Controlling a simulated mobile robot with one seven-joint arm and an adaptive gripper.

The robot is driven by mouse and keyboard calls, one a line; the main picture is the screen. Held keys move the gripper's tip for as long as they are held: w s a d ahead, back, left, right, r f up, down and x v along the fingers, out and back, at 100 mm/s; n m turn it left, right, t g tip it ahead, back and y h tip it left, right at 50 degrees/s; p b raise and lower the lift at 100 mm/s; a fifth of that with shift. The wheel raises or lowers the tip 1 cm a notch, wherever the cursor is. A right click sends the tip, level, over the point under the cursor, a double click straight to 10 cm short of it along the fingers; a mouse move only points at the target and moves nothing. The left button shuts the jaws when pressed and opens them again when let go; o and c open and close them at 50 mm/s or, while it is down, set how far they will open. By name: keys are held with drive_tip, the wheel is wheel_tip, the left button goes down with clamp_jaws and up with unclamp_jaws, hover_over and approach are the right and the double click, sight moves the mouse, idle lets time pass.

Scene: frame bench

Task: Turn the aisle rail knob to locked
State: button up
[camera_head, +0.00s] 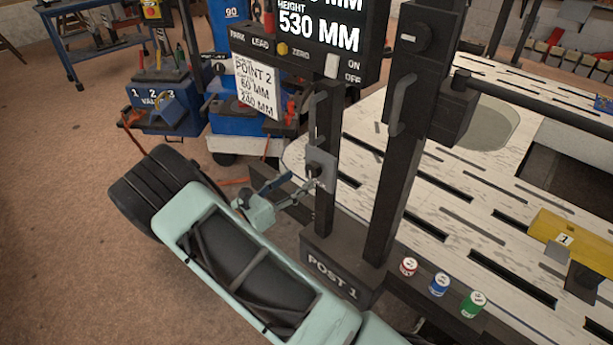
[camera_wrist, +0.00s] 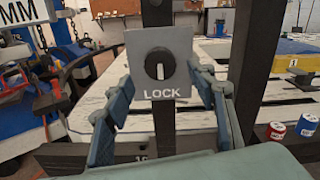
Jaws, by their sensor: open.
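The rail knob (camera_wrist: 159,63) is a black round knob on a grey square plate (camera_wrist: 180,84) marked LOCK, fixed to a dark upright post. A pale vertical mark shows on its lower half, above the word LOCK. My gripper (camera_wrist: 165,88) is open in the wrist view, one finger on each side of the plate. The knob lies between the fingers in that picture, and I see no finger on it. In the head view my gripper (camera_head: 303,187) is close to the plate (camera_head: 321,166) on the post; the knob itself is too small to read there.
A second dark post (camera_head: 391,190) stands right of the knob's post on the POST 1 base (camera_head: 330,268). Red (camera_head: 408,267), blue (camera_head: 439,284) and green (camera_head: 473,303) cans stand right of it. A display (camera_head: 320,40) hangs above. Open floor (camera_head: 60,230) lies left.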

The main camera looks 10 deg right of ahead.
sight(310, 171)
drive_tip(key=shift+x, duration=2.3)
drive_tip(key=shift+c, duration=0.2)
drive_tip(key=c, duration=1.1)
